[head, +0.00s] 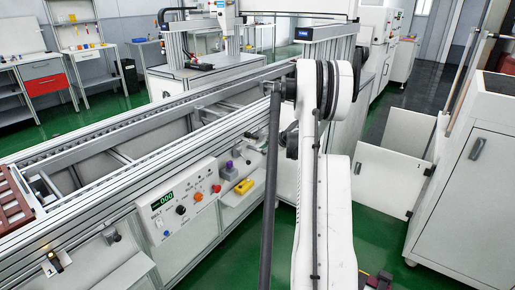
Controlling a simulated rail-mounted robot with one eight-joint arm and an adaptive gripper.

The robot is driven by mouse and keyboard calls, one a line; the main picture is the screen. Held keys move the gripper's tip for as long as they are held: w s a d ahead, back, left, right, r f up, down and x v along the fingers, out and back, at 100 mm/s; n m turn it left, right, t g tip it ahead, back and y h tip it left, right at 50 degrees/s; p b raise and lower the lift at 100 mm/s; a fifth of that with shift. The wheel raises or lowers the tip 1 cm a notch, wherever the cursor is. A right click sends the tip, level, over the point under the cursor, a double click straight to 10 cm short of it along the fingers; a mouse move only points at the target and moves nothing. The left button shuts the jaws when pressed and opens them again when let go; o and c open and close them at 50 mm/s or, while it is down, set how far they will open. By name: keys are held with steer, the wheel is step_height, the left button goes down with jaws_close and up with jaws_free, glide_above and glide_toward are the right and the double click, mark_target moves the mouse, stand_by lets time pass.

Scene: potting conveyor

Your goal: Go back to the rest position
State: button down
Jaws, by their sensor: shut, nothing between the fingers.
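My white arm rises from the bottom centre of the head view to a dark-ringed joint near the top middle. A long dark tube runs down along its left side. I cannot make out my gripper in this view. A small dark and reddish object (378,281) shows at the bottom edge, right of the arm, cut off by the frame. I cannot tell what it is.
The conveyor (120,165) runs diagonally across the left, with a brown-red tray (12,205) at its near end. A white cabinet (470,185) stands right. Green floor shows between.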

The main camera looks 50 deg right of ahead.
stand_by(0.7)
steer(key=w+a+r+m+g+p, duration=0.1)
steer(key=a+r, duration=0.6)
steer(key=a, duration=0.5)
steer(key=w+a+r+y+p, duration=0.1)
steer(key=a+r, duration=0.7)
steer(key=a, duration=0.3)
steer(key=w+a+r+m+g+p, duration=0.1)
steer(key=a+r, duration=0.6)
steer(key=a, duration=0.5)
steer(key=s+a+r+m+g+p, duration=0.1)
steer(key=s+a+r, duration=0.2)
steer(key=s+a, duration=0.5)
steer(key=s+a+r+p, duration=0.2)
steer(key=s+a+r, duration=0.15)
steer(key=a, duration=0.75)
steer(key=s+a+f, duration=0.1)
steer(key=s+a, duration=0.4)
steer(key=s, duration=0.2)
steer(key=s+a+f+m+p, duration=0.1)
steer(key=s+a, duration=0.4)
steer(key=s, duration=0.2)
steer(key=shift+s+f+p, duration=0.3)
steer(key=shift+s, duration=0.05)
